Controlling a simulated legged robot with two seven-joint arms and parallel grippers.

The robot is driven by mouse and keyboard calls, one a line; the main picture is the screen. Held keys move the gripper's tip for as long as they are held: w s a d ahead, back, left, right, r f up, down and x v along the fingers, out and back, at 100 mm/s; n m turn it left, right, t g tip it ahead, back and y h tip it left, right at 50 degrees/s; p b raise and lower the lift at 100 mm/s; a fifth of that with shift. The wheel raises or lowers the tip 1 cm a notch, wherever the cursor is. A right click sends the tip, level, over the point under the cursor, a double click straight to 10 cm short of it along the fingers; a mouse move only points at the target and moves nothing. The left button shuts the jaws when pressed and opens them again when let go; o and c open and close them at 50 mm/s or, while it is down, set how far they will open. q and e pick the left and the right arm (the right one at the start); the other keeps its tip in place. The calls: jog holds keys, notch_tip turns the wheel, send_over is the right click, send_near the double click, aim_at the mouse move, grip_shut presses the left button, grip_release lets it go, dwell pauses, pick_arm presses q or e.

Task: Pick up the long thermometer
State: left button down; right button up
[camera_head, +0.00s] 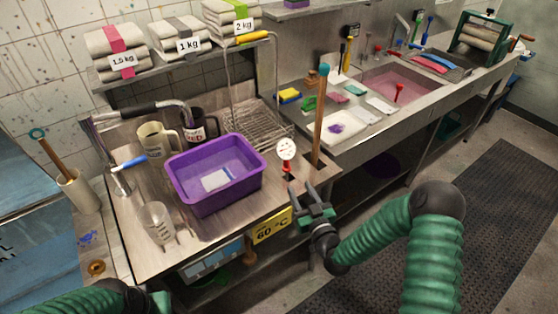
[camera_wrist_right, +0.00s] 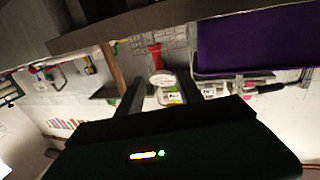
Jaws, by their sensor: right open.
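The long thermometer (camera_head: 286,149) has a round white dial and a red part below it. It stands upright at the table's front right edge; its lower end is hidden in the head view. The dial also shows between the fingers in the right wrist view (camera_wrist_right: 163,80), with the red part (camera_wrist_right: 155,56) beyond it. My right gripper (camera_head: 312,207) is open and empty, just in front of and below the thermometer. It shows in the right wrist view too (camera_wrist_right: 160,92). Of my left arm only green parts show at the bottom left; its gripper is out of view.
A purple tub (camera_head: 240,183) stands left of the thermometer. A tall wooden stick (camera_head: 320,115) rises close by on the right. A yellow 60 °C sign (camera_head: 271,226) hangs on the table front. A glass beaker (camera_head: 158,224) and mugs (camera_head: 158,143) stand further left.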

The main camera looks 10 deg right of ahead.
aim_at(288, 165)
jog(key=w, duration=0.2)
jog(key=w+a, duration=0.1)
jog(key=w, duration=0.4)
jog(key=shift+w+a+p, duration=0.1)
jog(key=shift+a+p, duration=0.05)
jog(key=shift+p, duration=0.15)
jog(key=w, duration=0.4)
jog(key=w+d+p, duration=0.1)
jog(key=w, duration=0.1)
jog(key=shift+w+f, duration=0.2)
jog(key=shift+w, duration=0.2)
jog(key=shift+w+a, duration=0.2)
jog(key=shift+a, duration=0.2)
jog(key=shift+c, duration=1.5)
jog(key=shift+s+d, duration=0.1)
jog(key=shift+d, duration=0.35)
grip_shut()
pick_arm(q)
jog(key=shift+w+r, duration=0.1)
jog(key=shift+r, duration=0.7)
pick_arm(e)
jog(key=shift+a, duration=0.1)
pick_arm(q)
jog(key=shift+a, duration=0.15)
pick_arm(e)
jog(key=shift+a, duration=0.1)
